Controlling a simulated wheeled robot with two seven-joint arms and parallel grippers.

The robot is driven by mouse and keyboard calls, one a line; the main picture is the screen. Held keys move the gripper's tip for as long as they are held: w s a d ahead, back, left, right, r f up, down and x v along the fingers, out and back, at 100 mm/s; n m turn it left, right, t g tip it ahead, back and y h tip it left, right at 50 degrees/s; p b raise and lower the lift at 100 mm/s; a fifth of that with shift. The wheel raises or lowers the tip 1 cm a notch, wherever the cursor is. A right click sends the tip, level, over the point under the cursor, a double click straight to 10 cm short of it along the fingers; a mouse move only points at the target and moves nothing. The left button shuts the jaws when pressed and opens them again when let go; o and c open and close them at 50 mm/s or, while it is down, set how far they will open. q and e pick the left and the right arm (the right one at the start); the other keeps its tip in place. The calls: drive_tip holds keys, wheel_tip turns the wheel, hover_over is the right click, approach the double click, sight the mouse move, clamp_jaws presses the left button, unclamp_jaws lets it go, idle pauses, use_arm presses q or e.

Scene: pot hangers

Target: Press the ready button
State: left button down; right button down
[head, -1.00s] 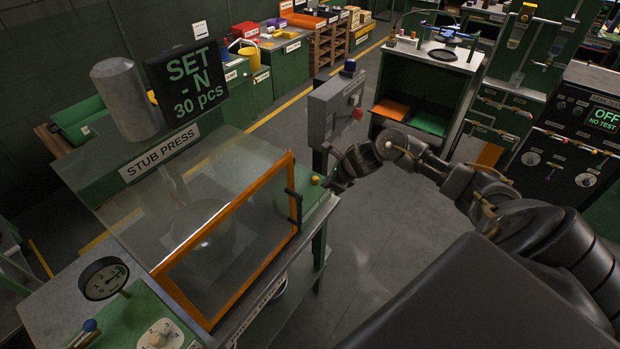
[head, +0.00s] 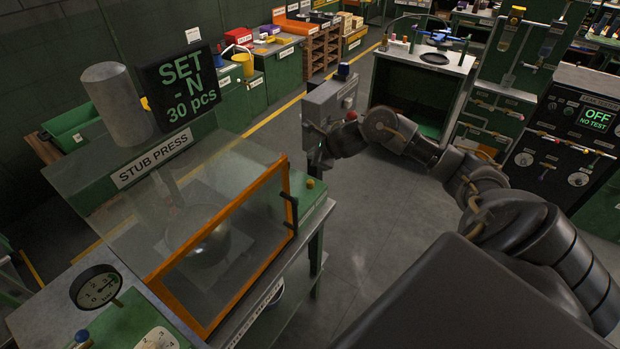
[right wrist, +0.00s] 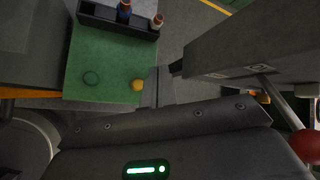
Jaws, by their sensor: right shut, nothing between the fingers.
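A small yellow button (head: 310,183) stands on the green side plate of the stub press, right of the orange-framed guard. No readable label tells me which one is the ready button. My right gripper (head: 314,158) is shut and empty, just beyond the yellow button in the head view. In the right wrist view its fingers (right wrist: 160,78) are beside the yellow button; contact cannot be told. My left gripper is not in view.
A grey control box (head: 327,103) with a red knob stands close behind my right gripper. The clear press guard (head: 215,240) has an orange frame and black handle. A black holder (right wrist: 112,20) with bottles sits at the plate's far edge. Open floor lies right of the press.

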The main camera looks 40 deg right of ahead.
drive_tip(key=b, duration=0.5)
hover_over(313, 183)
wheel_tip(313, 183, down, 7)
drive_tip(key=shift+w, duration=0.1)
drive_tip(key=shift+f+b, duration=0.55)
drive_tip(key=shift+b, duration=0.05)
drive_tip(key=shift+f, duration=0.1)
idle(1.1)
drive_tip(key=shift+f+b, duration=0.3)
drive_tip(key=shift+b, duration=0.3)
